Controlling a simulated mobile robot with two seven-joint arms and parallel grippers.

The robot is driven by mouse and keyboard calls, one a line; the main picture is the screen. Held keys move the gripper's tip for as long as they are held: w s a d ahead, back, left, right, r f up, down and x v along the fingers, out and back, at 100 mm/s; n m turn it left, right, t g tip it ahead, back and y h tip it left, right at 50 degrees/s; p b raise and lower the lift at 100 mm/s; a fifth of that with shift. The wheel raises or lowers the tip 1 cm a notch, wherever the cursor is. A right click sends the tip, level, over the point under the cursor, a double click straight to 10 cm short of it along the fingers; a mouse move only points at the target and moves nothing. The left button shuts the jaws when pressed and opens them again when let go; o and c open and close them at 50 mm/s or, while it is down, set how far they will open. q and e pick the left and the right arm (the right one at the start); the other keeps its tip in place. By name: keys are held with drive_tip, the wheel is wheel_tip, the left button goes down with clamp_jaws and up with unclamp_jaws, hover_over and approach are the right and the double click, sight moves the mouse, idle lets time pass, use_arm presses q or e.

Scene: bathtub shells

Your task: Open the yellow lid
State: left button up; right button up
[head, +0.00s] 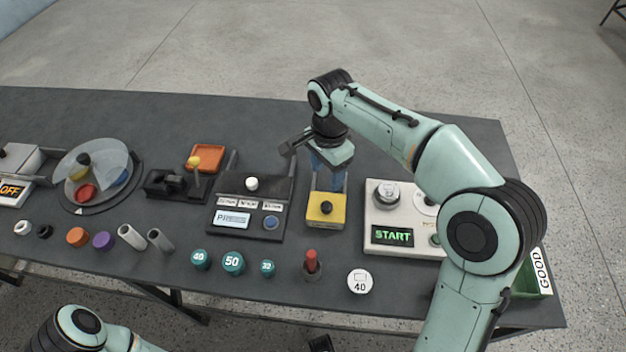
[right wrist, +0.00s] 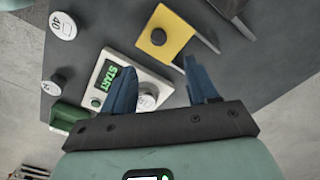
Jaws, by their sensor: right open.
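The yellow lid (head: 326,214) with a dark round knob on top lies near the middle of the table, at the front of a small grey-railed fixture. It also shows in the right wrist view (right wrist: 178,48), beyond the fingertips. It looks closed. My right gripper (head: 327,180) is just behind the lid in the head view, pointing down, its blue fingers partly hidden by its own body. In the right wrist view its fingers (right wrist: 157,68) are spread apart with nothing held between them.
A white START box (head: 378,217) stands right of the lid, and a dark panel with a white knob (head: 252,184) stands left. In front are a red-topped peg (head: 311,262), a white 40 disc (head: 360,281) and several teal weights (head: 232,262). The table's back strip is clear.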

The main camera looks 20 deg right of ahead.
sight(326, 206)
drive_tip(key=f, duration=0.4)
drive_tip(key=f+b, duration=0.1)
drive_tip(key=f, duration=0.7)
drive_tip(key=shift+s+b, duration=0.25)
drive_tip(key=shift+b, duration=0.1)
drive_tip(key=shift+f, duration=0.65)
use_arm(q)
drive_tip(key=shift+s+f, duration=0.25)
drive_tip(key=shift+f, duration=0.25)
drive_tip(key=shift+s+f, duration=0.25)
drive_tip(key=shift+f, duration=0.25)
